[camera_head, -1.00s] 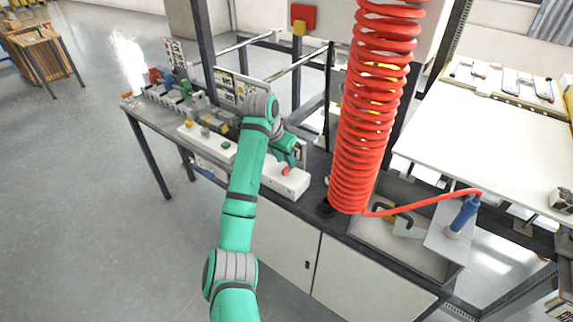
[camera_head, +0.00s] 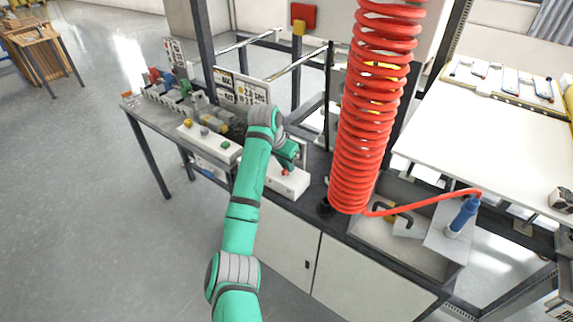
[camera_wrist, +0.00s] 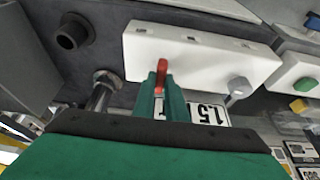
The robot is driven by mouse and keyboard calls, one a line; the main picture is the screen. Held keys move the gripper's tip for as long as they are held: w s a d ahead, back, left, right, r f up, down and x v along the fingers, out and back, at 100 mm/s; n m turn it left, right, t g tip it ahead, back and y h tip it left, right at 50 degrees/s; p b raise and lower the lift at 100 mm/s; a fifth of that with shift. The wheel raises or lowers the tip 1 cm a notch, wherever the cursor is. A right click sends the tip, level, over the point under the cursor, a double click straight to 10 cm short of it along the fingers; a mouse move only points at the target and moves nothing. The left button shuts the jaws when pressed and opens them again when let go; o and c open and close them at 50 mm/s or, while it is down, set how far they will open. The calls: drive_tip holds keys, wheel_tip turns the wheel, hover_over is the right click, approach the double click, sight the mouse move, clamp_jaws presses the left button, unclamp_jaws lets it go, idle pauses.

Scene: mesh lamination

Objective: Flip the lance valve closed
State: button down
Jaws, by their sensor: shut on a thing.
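The lance valve shows as a red lever (camera_wrist: 161,64) on the face of a white box (camera_wrist: 205,52) in the wrist view. The lever stands between the tips of my two green fingers, and my gripper (camera_wrist: 160,78) is shut on it. In the head view my gripper (camera_head: 287,163) reaches down to the white box (camera_head: 290,187) on the bench, and a little of the red lever (camera_head: 285,172) shows below it. My fingers hide part of the lever. A blue lance (camera_head: 462,215) with a red hose stands in a grey holder at the right.
A large red coiled hose (camera_head: 362,120) hangs right of my gripper. Another white box (camera_head: 208,140) with coloured knobs is to the left. A metal fitting (camera_wrist: 101,88) and a dark round fitting (camera_wrist: 74,32) are near my fingers in the wrist view. A white table (camera_head: 490,130) is at right.

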drive_tip(key=shift+n, duration=0.3)
drive_tip(key=shift+n+y, duration=0.3)
drive_tip(key=shift+n, duration=0.2)
drive_tip(key=shift+d+n+t+y, duration=0.35)
drive_tip(key=shift+n+y, duration=0.15)
drive_tip(key=shift+n, duration=0.7)
drive_tip(key=n+y, duration=0.1)
drive_tip(key=n, duration=0.2)
drive_tip(key=shift+n, duration=0.4)
drive_tip(key=shift+n+y, duration=0.5)
drive_tip(key=shift+n, duration=0.4)
drive_tip(key=n+y, duration=0.1)
drive_tip(key=n, duration=0.2)
drive_tip(key=shift+d+n, duration=0.15)
drive_tip(key=shift+n, duration=0.15)
drive_tip(key=shift+d+n+g+y, duration=0.1)
drive_tip(key=shift+n+g+y, duration=0.4)
drive_tip(key=shift+n, duration=0.65)
drive_tip(key=shift+n+g+y, duration=0.4)
drive_tip(key=shift+n+g, duration=0.05)
drive_tip(key=shift+n, duration=0.7)
